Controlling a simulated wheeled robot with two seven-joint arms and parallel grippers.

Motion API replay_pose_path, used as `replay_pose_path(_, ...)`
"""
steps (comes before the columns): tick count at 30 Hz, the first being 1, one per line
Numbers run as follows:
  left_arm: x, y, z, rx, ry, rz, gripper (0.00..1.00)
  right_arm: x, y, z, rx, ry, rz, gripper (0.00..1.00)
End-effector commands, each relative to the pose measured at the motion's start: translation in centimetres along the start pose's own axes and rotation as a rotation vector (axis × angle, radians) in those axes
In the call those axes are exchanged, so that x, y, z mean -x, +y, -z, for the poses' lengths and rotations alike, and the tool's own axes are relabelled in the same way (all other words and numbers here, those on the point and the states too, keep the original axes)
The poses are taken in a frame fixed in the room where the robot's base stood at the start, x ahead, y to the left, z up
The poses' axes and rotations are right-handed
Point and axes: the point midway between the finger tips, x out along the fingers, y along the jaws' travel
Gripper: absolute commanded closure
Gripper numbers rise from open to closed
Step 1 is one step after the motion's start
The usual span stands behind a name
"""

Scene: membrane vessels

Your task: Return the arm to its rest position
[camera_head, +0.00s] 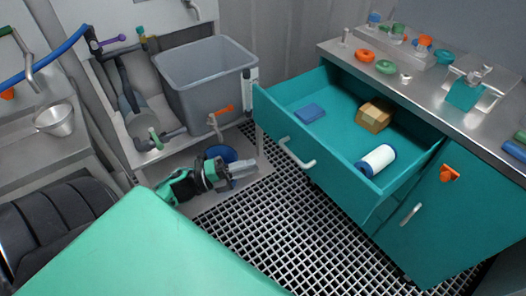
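My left arm reaches in low at the centre left, with green and black links. Its grey gripper (250,167) points right, above the floor grating and in front of a blue bucket (221,153). It stands apart from the open drawer. The fingers are small and seen from above, so I cannot tell whether they are open or shut. I see nothing clearly held. My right gripper is not in view.
A teal drawer (285,128) stands open at the right, holding a blue pad (311,113), a brown box (374,116) and a white-and-blue roll (377,160). A grey tub (208,88) stands behind the gripper. The floor grating (290,215) is clear.

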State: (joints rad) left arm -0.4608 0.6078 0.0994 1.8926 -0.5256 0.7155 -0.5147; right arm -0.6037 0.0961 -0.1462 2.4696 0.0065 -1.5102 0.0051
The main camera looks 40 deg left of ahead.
Motion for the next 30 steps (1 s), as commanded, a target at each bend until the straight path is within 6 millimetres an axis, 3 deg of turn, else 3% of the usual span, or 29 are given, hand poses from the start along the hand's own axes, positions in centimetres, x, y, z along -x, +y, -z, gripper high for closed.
replay_pose_path(6,1.3,0.0,0.0,0.001,0.000,0.001,0.79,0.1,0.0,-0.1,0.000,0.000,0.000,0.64)
replay_pose_path(23,1.3,0.0,0.0,0.001,-0.001,0.001,0.79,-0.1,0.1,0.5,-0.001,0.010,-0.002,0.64)
replay_pose_path(30,0.2,0.5,-0.4,0.115,-0.159,-0.015,0.79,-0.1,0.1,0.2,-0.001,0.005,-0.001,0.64)
